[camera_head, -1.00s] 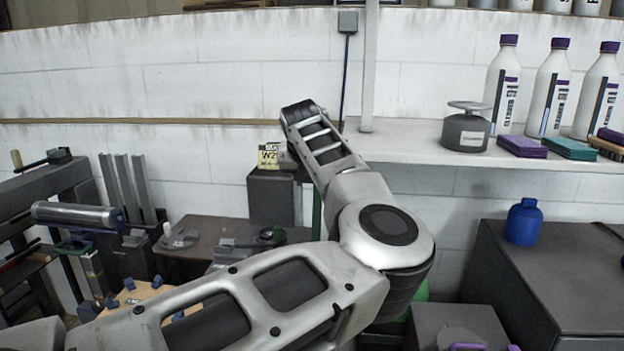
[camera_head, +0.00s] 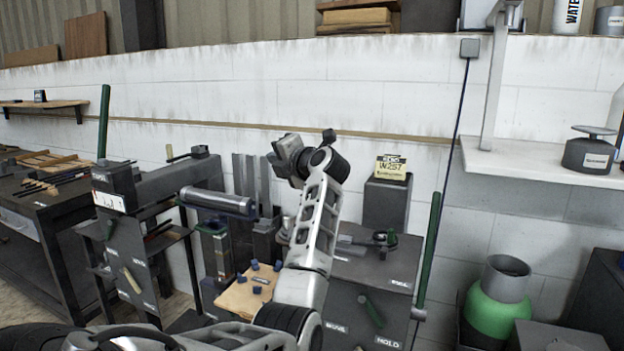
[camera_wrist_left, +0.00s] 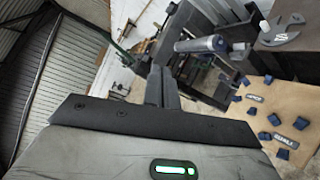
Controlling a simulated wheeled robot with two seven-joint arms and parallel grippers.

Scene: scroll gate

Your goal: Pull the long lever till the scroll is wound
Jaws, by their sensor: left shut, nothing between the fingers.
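A tall green-gripped bar (camera_head: 104,122), which looks like the long lever, stands upright at the left beside a dark metal frame. Another green bar (camera_head: 431,240) leans upright at the right of the bench; I cannot tell for certain which is the lever. A grey metal roller (camera_head: 217,200) sits on the frame, and it also shows in the left wrist view (camera_wrist_left: 200,45). No scroll is clearly recognisable. My left gripper (camera_head: 284,152) is raised in front of the wall, right of the roller and apart from both bars. Its fingers (camera_wrist_left: 161,88) are shut and empty. My right gripper is out of view.
A wooden board with blue pieces (camera_head: 245,292) lies below the roller. A dark workbench (camera_head: 40,225) stands at far left. A yellow sign (camera_head: 392,168) stands on a grey block. A green container (camera_head: 495,310) and a white shelf (camera_head: 535,165) are at right.

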